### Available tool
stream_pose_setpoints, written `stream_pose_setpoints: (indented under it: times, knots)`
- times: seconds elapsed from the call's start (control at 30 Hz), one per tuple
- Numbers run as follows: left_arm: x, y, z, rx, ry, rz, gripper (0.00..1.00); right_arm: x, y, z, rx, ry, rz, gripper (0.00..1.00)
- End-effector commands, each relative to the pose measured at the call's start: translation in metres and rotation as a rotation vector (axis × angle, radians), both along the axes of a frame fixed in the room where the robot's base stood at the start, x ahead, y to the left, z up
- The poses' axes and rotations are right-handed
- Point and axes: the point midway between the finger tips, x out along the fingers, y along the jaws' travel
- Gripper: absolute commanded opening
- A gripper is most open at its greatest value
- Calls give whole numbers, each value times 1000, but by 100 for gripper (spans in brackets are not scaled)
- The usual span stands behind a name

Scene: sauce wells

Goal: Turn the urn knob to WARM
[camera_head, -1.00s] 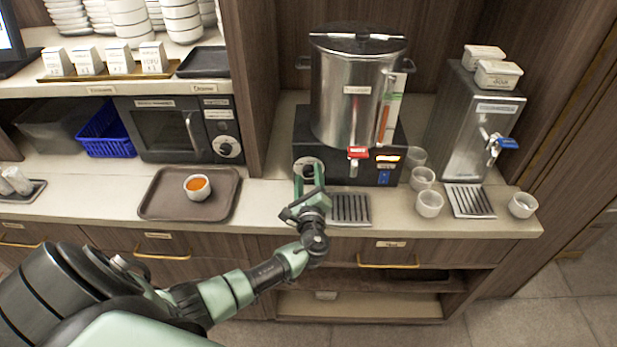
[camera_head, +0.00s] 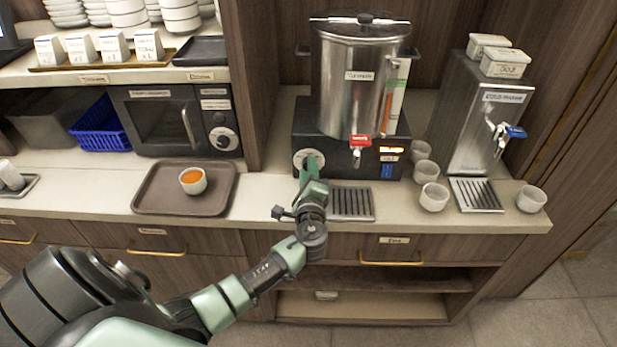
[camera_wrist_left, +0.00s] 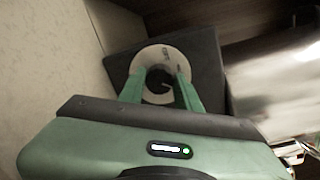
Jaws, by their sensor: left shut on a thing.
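The steel urn (camera_head: 350,85) stands on a black base (camera_head: 340,155) with a red-levered tap and a lit display on its front. The urn knob sits on a round pale dial (camera_head: 299,160) at the left of the base front. In the left wrist view the dial (camera_wrist_left: 150,56) shows around the dark knob (camera_wrist_left: 157,80). My left gripper (camera_head: 311,168) is at the dial, its two green fingers (camera_wrist_left: 160,88) on either side of the knob and shut on it. The dial markings are too small to read. My right gripper is not in view.
A drip grate (camera_head: 352,203) lies just right of my gripper. White cups (camera_head: 433,196) stand right of the urn, near a steel dispenser (camera_head: 485,125). A brown tray (camera_head: 150,190) with a bowl of orange sauce (camera_head: 193,180) is at left.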

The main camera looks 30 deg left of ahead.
Motion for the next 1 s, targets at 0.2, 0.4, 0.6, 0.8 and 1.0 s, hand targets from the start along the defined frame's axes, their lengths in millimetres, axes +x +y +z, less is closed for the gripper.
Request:
stream_pose_setpoints:
  times: [0.2,0.4,0.6,0.8,1.0]
  knots:
    - [0,0,-5,-179,-112,2,0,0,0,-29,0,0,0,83]
    - [-1,1,-4,-326,-201,2,0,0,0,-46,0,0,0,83]
    - [-1,1,-3,-440,-270,2,0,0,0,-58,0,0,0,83]
    - [-1,1,-2,-513,-316,1,0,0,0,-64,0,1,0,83]
    - [-1,1,-1,-550,-338,1,0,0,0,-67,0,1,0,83]
